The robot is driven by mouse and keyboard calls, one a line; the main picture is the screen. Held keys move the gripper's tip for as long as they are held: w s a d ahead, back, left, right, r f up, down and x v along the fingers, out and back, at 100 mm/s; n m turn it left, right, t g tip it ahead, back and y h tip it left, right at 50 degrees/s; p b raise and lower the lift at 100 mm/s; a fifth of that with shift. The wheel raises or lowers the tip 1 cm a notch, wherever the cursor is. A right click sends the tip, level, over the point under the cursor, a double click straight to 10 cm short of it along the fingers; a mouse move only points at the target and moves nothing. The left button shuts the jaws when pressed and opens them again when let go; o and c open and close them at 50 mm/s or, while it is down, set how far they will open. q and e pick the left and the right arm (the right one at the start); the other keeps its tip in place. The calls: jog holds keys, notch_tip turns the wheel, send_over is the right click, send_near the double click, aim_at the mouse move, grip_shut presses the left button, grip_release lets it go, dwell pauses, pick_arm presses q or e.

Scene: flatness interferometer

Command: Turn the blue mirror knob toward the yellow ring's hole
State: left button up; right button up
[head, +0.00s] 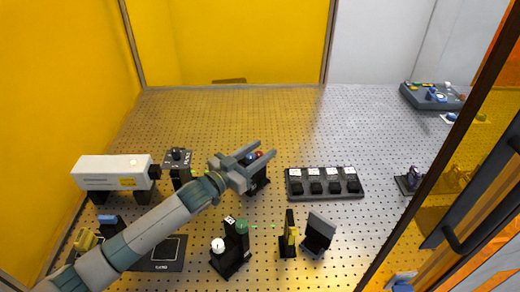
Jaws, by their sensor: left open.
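My left gripper (265,149) reaches in from the lower left and is open, its two fingers pointing up and right. A black mount (258,186) stands under and behind it, largely hidden by the fingers. A small blue knob (250,157) and a red knob (260,153) show at the mount's top, between or just beyond the fingers; I cannot tell whether the gripper touches them. A black post with a yellow part (292,237), which looks like the yellow ring, stands lower right; its hole cannot be made out. My right gripper is not in view.
A second black mount (232,260) has white and green knobs; small green spots lie beside it. A tilted dark plate (318,235) stands right of the post. A white laser-like box (112,172) is at left. A black tray (325,193) holds several blocks. The back of the perforated table is clear.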

pick_arm(q)
grip_shut()
jog(key=shift+d, duration=0.1)
jog(key=shift+r+n+t+y, duration=0.1)
jog(key=shift+n+t+y, duration=0.2)
jog(key=shift+n+y, duration=0.1)
jog(key=shift+w+n+t+y+p, duration=0.1)
jog(key=shift+n+t+y+p, duration=0.3)
jog(key=shift+t+y, duration=0.15)
jog(key=shift+w+a+n+t+y, duration=0.15)
jog(key=shift+a+n+t+y, duration=0.1)
jog(key=shift+a+n+y, duration=0.25)
jog(key=shift+d, duration=0.1)
grip_release()
